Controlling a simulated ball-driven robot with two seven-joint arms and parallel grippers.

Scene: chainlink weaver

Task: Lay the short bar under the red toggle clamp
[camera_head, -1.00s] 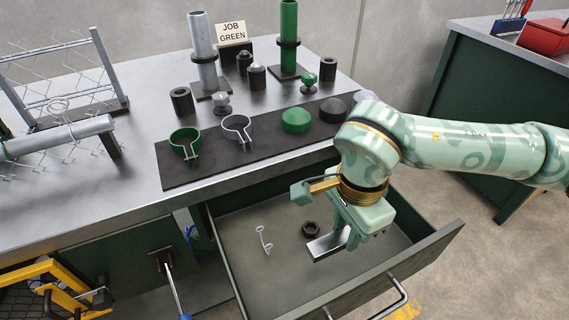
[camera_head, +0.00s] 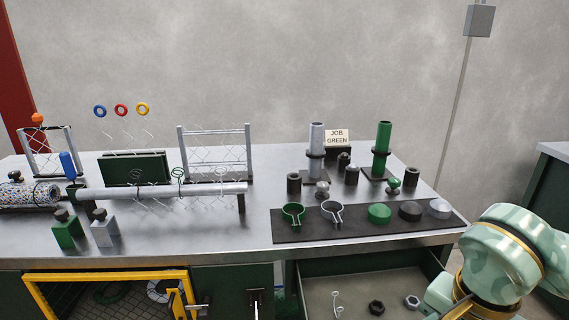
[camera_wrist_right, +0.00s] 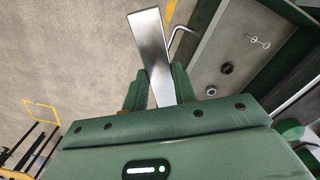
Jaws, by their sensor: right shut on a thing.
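The short bar, a flat silvery metal piece (camera_wrist_right: 150,45), is in the right wrist view. My right gripper (camera_wrist_right: 159,88) is shut on it, and one end sticks out beyond the fingers. The bar appears over the floor, beside the open drawer's front. In the head view only my right arm shows at the lower right; the fingers and bar are out of frame. I cannot make out the red toggle clamp for certain. A red ring (camera_head: 121,110) shows between a blue and a yellow ring above the green block (camera_head: 135,168). My left gripper is not in view.
The open drawer (camera_head: 350,285) holds a wire clip (camera_head: 337,303) and two nuts (camera_head: 376,307). A dark mat (camera_head: 330,228) with rings and caps lies along the bench front. A long pipe (camera_head: 165,191), mesh frames and upright posts crowd the bench (camera_head: 215,240).

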